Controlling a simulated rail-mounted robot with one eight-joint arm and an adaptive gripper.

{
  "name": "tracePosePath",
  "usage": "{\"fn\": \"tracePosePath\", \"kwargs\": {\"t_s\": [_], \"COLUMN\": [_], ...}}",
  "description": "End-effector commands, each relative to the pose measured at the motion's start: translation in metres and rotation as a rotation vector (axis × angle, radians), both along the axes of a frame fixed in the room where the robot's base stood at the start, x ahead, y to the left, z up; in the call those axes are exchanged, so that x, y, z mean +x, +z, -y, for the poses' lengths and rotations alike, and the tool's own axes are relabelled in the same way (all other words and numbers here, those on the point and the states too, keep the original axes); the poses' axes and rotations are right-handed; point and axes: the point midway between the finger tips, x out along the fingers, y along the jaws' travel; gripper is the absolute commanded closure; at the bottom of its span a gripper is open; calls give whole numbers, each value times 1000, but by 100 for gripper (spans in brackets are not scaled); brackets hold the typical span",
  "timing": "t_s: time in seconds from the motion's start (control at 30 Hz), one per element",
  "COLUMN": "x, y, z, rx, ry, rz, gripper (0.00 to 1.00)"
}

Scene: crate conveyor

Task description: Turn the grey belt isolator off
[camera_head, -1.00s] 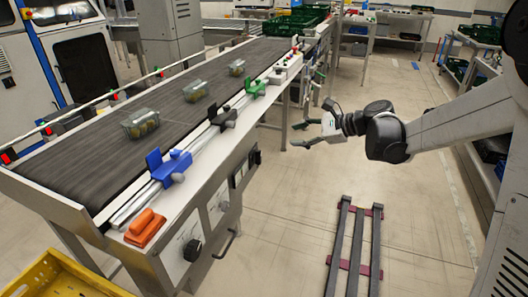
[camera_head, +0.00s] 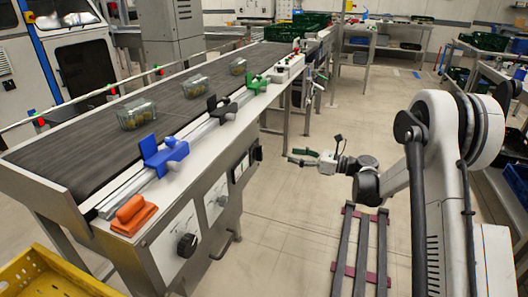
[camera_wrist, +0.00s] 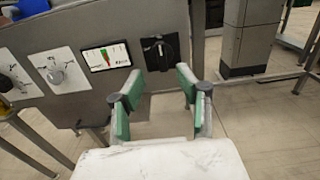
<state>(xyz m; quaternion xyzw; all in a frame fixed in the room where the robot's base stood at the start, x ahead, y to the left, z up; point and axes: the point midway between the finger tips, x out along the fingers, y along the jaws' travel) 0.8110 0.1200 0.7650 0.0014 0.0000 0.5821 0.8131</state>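Clear punnets (camera_head: 136,113) lie on the belt (camera_head: 75,150). Blue (camera_head: 164,155) and green (camera_head: 256,84) fixtures line its edge. A dark rack (camera_head: 360,250) lies on the floor.

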Motion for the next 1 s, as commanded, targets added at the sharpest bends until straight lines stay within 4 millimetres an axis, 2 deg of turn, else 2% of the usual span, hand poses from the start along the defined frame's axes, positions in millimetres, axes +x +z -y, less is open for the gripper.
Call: {"fn": "tracePosePath", "kwargs": {"t_s": [0.53, 0.73, 1.0], "x": [30, 37, 39], "y": [-2, -1, 0], "z": [-93, -111, -116], "rx": [-2, -2, -2], "ry": [2, 1, -1], "rz": [2, 2, 2], "gripper": [66, 66, 66]}}
